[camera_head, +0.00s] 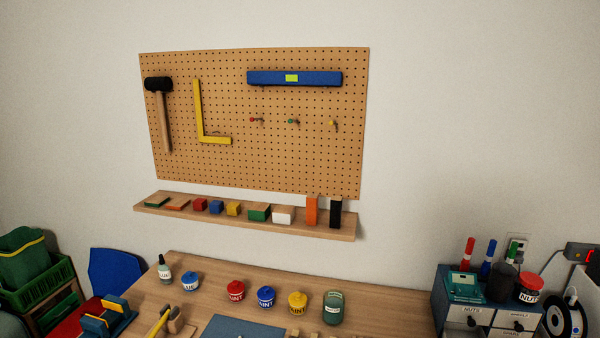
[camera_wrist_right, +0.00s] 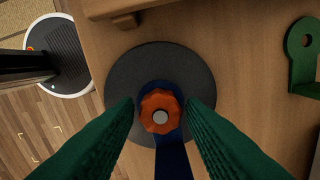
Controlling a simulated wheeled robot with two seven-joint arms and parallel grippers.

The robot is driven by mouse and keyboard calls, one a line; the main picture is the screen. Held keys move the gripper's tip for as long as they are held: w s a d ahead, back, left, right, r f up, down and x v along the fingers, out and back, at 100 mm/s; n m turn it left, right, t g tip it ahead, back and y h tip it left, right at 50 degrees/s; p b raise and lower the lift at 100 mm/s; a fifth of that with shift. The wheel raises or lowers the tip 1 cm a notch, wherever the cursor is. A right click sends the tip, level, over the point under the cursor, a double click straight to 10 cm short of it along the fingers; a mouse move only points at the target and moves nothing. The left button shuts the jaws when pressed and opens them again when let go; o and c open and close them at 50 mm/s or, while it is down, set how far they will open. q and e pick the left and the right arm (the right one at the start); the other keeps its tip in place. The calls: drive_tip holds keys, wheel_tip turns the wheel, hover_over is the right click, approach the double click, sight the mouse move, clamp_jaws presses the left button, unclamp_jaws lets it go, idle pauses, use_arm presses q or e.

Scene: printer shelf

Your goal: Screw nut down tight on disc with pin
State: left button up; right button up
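In the right wrist view an orange lobed nut (camera_wrist_right: 160,113) sits around a grey pin (camera_wrist_right: 160,118), whose end shows in its middle. A blue bar-like part (camera_wrist_right: 172,160) shows under the nut and runs toward the bottom edge. Beneath lies a dark grey round disc (camera_wrist_right: 150,62) on a wooden surface. My right gripper (camera_wrist_right: 161,104) has its two green fingers apart, one on each side of the nut, with a narrow gap showing at each side. How far down the nut sits cannot be told from above. My left gripper is in neither view.
A green bracket with a hole (camera_wrist_right: 303,45) stands right of the disc, and a wooden piece (camera_wrist_right: 125,18) lies above it. The head view shows a workbench (camera_head: 200,292) with paint jars (camera_head: 266,297), a shelf (camera_head: 245,226), a pegboard (camera_head: 225,105) and a nuts drawer box (camera_head: 470,312).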

drive_tip(key=n+b, duration=0.1)
drive_tip(key=n, duration=0.2)
drive_tip(key=shift+f+n, duration=0.15)
drive_tip(key=shift+n, duration=0.25)
drive_tip(key=n+b, duration=0.1)
drive_tip(key=n, duration=0.2)
drive_tip(key=shift+n, duration=0.3)
drive_tip(key=n+b, duration=0.2)
drive_tip(key=n, duration=0.4)
drive_tip(key=shift+n, duration=0.6)
drive_tip(key=shift+c, duration=0.6)
drive_tip(key=c, duration=0.4)
